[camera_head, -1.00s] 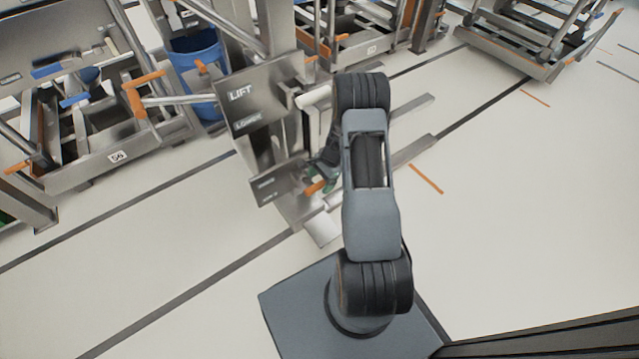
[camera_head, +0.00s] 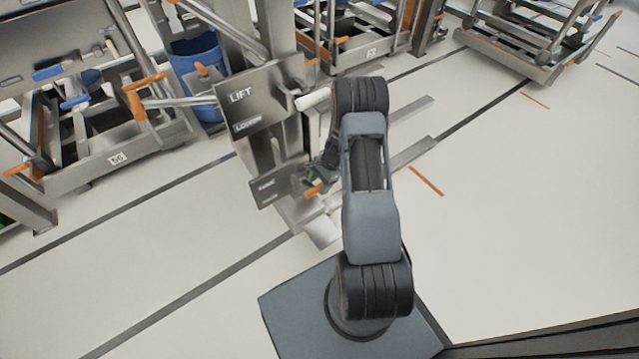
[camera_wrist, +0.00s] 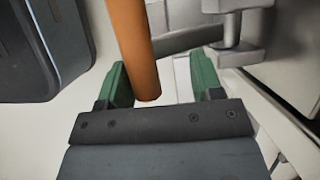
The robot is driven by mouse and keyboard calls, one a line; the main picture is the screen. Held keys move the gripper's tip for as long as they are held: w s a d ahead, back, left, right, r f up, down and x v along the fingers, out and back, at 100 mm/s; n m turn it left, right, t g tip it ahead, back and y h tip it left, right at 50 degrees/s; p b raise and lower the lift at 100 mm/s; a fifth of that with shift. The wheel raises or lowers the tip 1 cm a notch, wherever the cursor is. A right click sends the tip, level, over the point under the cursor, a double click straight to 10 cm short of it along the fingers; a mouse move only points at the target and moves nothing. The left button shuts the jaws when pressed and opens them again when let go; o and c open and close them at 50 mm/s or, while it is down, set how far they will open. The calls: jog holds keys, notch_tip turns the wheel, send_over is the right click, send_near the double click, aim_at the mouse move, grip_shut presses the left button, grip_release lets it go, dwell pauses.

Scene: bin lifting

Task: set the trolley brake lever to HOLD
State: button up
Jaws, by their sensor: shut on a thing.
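The trolley (camera_head: 272,150) stands left of my arm, with a LIFT panel (camera_head: 262,97) above and a smaller lower panel (camera_head: 276,187) whose lettering is too blurred to read. The orange brake lever (camera_head: 313,188) sticks out beside the lower panel. My gripper (camera_head: 323,178) is at this lever, partly hidden by my arm. In the wrist view, the orange lever (camera_wrist: 133,45) reaches down between the green fingers of my gripper (camera_wrist: 162,80), closer to the left finger. The gripper is shut on the lever. The lever's pivot and its setting cannot be made out.
A blue bin (camera_head: 198,70) stands behind the trolley at the left. A metal frame numbered 56 (camera_head: 100,165) is at the far left, another rack (camera_head: 520,45) at the back right. The floor on the right is open.

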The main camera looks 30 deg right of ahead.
jog(key=shift+s+a+f, duration=0.1)
jog(key=shift+s+f, duration=0.05)
jog(key=shift+c, duration=1.1)
